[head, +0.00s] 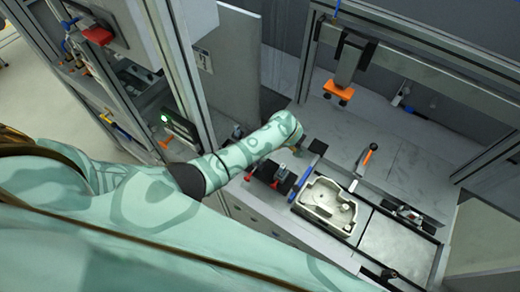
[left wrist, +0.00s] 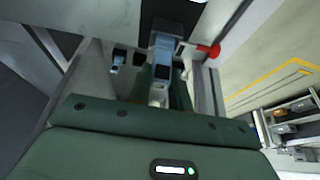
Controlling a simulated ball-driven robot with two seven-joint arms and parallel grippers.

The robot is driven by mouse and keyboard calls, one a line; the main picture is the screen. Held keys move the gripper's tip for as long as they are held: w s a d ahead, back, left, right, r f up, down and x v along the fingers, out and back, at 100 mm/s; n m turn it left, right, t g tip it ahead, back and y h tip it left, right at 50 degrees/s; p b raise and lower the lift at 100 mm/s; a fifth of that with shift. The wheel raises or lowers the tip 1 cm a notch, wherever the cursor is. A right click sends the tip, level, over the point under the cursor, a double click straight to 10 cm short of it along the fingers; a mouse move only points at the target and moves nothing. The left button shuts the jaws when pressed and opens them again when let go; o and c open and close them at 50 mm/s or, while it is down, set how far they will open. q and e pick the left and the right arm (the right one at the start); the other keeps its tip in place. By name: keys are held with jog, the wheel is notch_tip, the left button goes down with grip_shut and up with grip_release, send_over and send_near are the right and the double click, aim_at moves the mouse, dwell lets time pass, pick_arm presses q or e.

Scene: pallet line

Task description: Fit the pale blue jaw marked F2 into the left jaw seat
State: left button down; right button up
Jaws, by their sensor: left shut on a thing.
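My left arm reaches in from the left in the head view. Its gripper (head: 297,149) is mostly hidden behind the wrist, above the bench by the dark clamp blocks. In the left wrist view my left gripper (left wrist: 158,95) is shut on a pale blue-grey piece with a dark square on it, the jaw (left wrist: 164,52). No F2 mark is readable. Dark blocks with red and blue parts (head: 284,180) stand on the bench just below the gripper. I cannot tell which part is the left jaw seat. My right gripper is not in view.
A pale metal casting (head: 326,207) lies in a fixture to the right of the blocks. An orange-handled lever (head: 366,158) stands behind it. A flat grey plate (head: 398,250) is at its right. An orange-footed tool (head: 339,92) hangs from the crossbeam. A grey post (head: 186,75) stands left.

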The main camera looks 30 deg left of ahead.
pick_arm(q)
jog(key=shift+f+b, duration=0.35)
jog(key=shift+f, duration=0.15)
dwell(0.5)
jog(key=c, duration=1.2)
grip_release()
